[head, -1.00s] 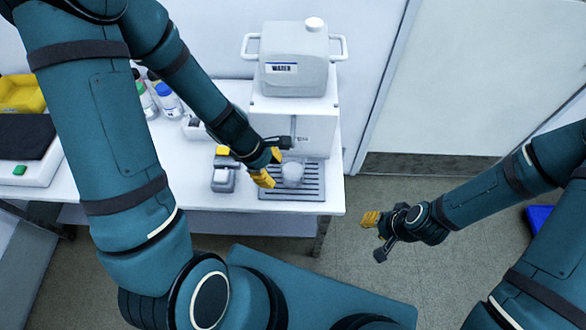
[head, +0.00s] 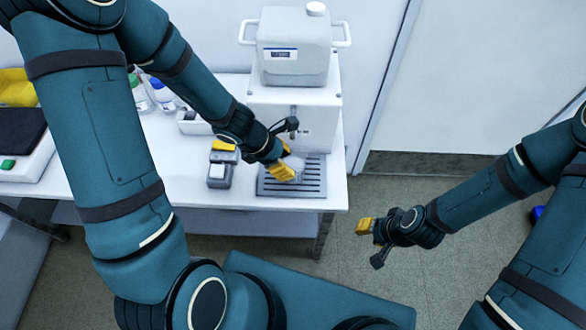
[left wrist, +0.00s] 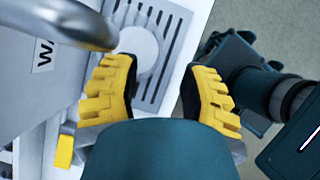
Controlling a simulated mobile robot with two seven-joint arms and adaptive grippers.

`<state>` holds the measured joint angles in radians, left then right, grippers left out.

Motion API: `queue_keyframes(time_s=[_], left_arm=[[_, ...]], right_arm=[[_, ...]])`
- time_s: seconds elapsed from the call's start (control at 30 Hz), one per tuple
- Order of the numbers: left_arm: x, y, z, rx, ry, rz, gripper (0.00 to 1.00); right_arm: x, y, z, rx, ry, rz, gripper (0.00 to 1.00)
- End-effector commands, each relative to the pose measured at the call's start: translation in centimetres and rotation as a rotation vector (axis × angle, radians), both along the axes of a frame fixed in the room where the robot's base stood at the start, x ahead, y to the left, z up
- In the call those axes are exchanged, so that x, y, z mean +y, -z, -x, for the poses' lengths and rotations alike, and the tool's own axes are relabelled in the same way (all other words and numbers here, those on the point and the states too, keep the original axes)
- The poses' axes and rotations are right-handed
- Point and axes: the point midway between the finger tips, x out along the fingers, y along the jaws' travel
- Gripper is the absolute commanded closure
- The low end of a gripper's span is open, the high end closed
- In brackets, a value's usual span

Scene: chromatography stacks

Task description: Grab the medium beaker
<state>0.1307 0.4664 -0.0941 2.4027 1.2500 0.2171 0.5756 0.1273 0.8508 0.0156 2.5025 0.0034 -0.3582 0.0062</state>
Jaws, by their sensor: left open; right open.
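The beaker (head: 296,162) is a clear, pale vessel on the slotted drip tray (head: 311,184) below the water dispenser. In the head view my left gripper (head: 283,170) partly covers it. In the left wrist view the beaker (left wrist: 138,42) shows as a pale round shape just beyond the fingertips, nearer the left finger. My left gripper (left wrist: 160,75) is open, with its yellow fingers spread; I cannot tell whether either touches the beaker. My right gripper (head: 371,242) is open and empty over the floor, right of the table.
The white dispenser (head: 292,50) stands behind the tray, and its spout (left wrist: 75,22) is close to my left fingers. A small grey device (head: 220,172) sits left of the tray. Bottles (head: 160,95) stand further left. The table (head: 200,208) ends just right of the tray.

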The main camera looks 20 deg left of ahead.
Motion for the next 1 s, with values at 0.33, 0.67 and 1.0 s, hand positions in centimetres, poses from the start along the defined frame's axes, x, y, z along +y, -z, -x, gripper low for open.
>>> queue_keyframes(time_s=[0.33,0.67,1.0], left_arm=[[-2.1,3.8,-1.4,0.001,0.003,0.000,0.57],[-2.3,3.9,-1.5,0.000,0.002,0.000,0.54],[-2.3,3.9,-1.5,0.000,0.002,0.000,1.00]], right_arm=[[0.1,2.9,0.6,0.014,-0.012,-0.003,0.65],[0.1,2.9,0.7,0.015,-0.013,-0.003,0.65],[0.1,2.9,0.7,0.015,-0.012,-0.003,0.65]])
